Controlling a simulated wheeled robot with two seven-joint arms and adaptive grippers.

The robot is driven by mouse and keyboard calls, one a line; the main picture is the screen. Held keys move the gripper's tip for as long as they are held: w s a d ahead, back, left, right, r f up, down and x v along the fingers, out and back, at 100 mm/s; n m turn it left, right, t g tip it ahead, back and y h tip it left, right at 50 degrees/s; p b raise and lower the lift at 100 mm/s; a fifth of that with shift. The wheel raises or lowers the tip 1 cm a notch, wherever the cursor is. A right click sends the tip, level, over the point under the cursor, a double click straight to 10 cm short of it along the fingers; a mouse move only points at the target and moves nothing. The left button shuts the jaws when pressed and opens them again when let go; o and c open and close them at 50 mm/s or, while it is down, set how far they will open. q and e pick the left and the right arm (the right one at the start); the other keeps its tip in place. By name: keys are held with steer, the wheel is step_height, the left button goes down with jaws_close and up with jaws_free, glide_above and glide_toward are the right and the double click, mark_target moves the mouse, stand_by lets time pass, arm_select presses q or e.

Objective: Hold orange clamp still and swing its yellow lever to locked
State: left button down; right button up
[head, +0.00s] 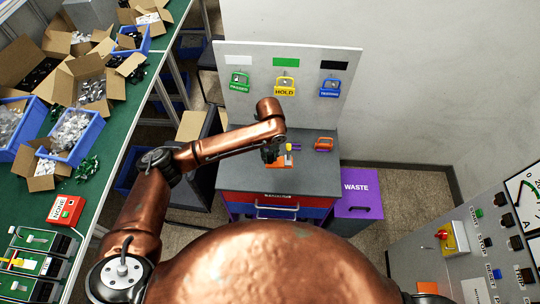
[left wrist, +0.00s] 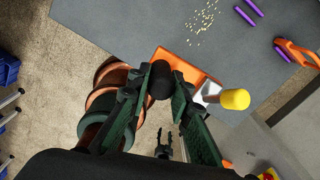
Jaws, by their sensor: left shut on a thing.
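The orange clamp (head: 284,161) lies on the grey cabinet top, partly hidden under my left gripper (head: 270,153). In the left wrist view the orange base plate (left wrist: 201,65) shows behind the fingers. My left gripper (left wrist: 162,86) is shut on a black upright cylinder (left wrist: 160,77) that appears to be part of the clamp. The yellow lever (left wrist: 235,99) sticks out to the right of the plate on a pale metal piece, apart from the fingers. It also shows in the head view (head: 288,147). My right gripper is not clearly seen in either view.
Another orange part (head: 323,144) and purple rods (left wrist: 246,12) lie on the grey top (left wrist: 110,20) with scattered small pale bits. A board (head: 308,60) with tagged padlocks stands behind. A purple waste bin (head: 357,205) is to the right.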

arm_select(q)
steer(key=shift+f+b, duration=0.6)
steer(key=shift+f, duration=1)
steer(key=shift+f+b, duration=1.95)
steer(key=shift+f, duration=2.55)
arm_select(e)
step_height(320, 180, down, 5)
steer(key=shift+s+d+f, duration=0.1)
steer(key=shift+s+d, duration=0.05)
steer(key=shift+c, duration=0.4)
